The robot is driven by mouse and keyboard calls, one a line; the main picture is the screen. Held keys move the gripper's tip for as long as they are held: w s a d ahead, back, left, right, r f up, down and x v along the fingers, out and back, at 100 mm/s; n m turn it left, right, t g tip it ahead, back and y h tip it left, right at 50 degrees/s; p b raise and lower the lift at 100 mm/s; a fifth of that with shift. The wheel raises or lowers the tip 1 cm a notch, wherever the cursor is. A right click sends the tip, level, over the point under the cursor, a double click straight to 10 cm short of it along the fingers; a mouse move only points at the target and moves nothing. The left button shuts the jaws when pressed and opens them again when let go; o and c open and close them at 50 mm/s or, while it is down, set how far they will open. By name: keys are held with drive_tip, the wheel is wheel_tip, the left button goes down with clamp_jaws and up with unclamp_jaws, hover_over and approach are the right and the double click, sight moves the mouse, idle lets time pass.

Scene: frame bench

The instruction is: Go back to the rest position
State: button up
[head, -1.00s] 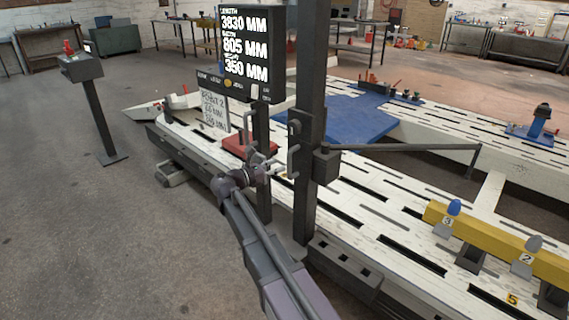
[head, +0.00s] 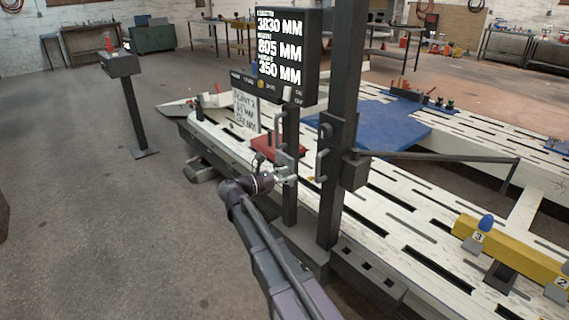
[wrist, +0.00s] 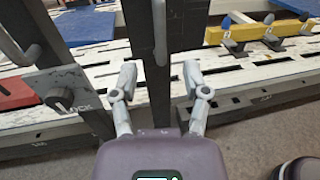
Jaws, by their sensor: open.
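My gripper (head: 284,174) is in front of the dark upright posts at the near edge of the white slotted bench (head: 410,225). In the wrist view, my gripper (wrist: 160,82) has its two fingers wide apart. A dark post (wrist: 150,60) with a grey handle (wrist: 159,30) shows between and beyond the fingers. Nothing is held. In the head view, a grey handle on the post (head: 320,165) is just right of the fingers. Whether the fingers touch anything cannot be told.
A display (head: 288,55) reads 3830, 805 and 350 MM. A red block (head: 275,147) and a blue plate (head: 385,122) lie on the bench. A yellow beam (head: 510,252) is at right. A pedestal box (head: 122,66) stands at left. The floor (head: 90,230) between is clear.

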drive_tip(key=s+d+f+m+g+y, duration=0.5)
drive_tip(key=s+d+f+m+y, duration=0.2)
drive_tip(key=s+d+f+m, duration=0.4)
drive_tip(key=s+f+m+g+y, duration=0.1)
drive_tip(key=s+f+m+y, duration=0.35)
drive_tip(key=s+m, duration=0.2)
drive_tip(key=s+f+m+g+y, duration=0.2)
drive_tip(key=s+f+m+y, duration=0.1)
drive_tip(key=s+m+y, duration=0.3)
wheel_tip(320, 180, up, 25)
drive_tip(key=h+p, duration=0.1)
drive_tip(key=p, duration=2.4)
drive_tip(key=shift+s, duration=0.3)
